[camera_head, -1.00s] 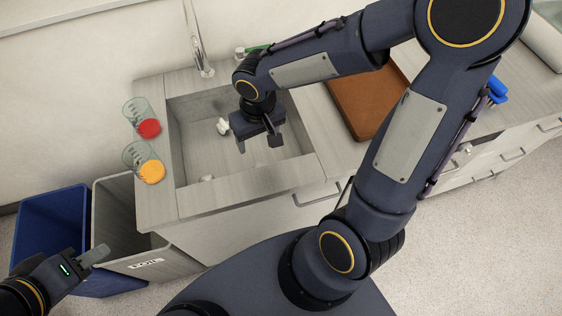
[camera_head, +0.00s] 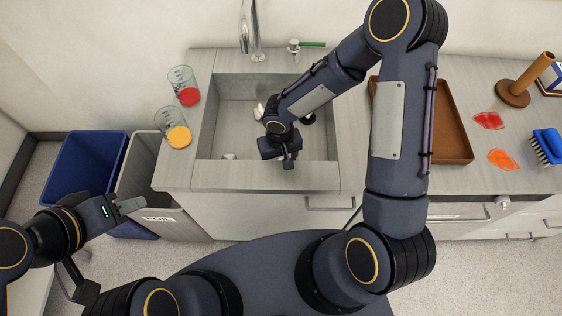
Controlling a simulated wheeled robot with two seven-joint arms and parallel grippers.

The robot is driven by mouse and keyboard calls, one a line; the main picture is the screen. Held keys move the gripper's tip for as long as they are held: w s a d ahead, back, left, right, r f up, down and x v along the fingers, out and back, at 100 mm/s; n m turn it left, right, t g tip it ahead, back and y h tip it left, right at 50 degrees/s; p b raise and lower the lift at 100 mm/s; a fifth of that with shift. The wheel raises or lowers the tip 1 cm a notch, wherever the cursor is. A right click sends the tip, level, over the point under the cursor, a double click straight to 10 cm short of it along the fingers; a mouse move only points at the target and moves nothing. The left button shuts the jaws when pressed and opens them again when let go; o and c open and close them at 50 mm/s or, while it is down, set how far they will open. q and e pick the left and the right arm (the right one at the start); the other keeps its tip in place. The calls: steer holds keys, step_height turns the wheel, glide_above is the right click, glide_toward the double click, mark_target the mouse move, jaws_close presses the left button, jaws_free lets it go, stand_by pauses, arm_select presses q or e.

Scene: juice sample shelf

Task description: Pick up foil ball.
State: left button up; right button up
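Two small pale lumps that look like crumpled foil lie in the sink (camera_head: 230,88). One lump (camera_head: 259,110) is towards the back, left of my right gripper. The other lump (camera_head: 229,156) is near the front edge, partly hidden by the rim. My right gripper (camera_head: 288,162) points down over the front right of the sink, apart from both lumps; its finger gap is not clear. My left gripper (camera_head: 132,205) is in front of the grey bin, away from the sink, with no object visible in it; its fingers overlap in this view.
A grey bin (camera_head: 141,178) labelled FOIL and a blue bin (camera_head: 88,165) stand left of the counter. Glasses with red (camera_head: 189,96) and orange (camera_head: 179,137) juice stand left of the sink. The faucet (camera_head: 250,30) rises behind it. A brown tray (camera_head: 453,128) lies right.

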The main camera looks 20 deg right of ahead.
steer(key=shift+f, duration=0.25)
steer(key=c, duration=1.1)
steer(key=shift+o, duration=0.2)
steer(key=shift+r, duration=0.1)
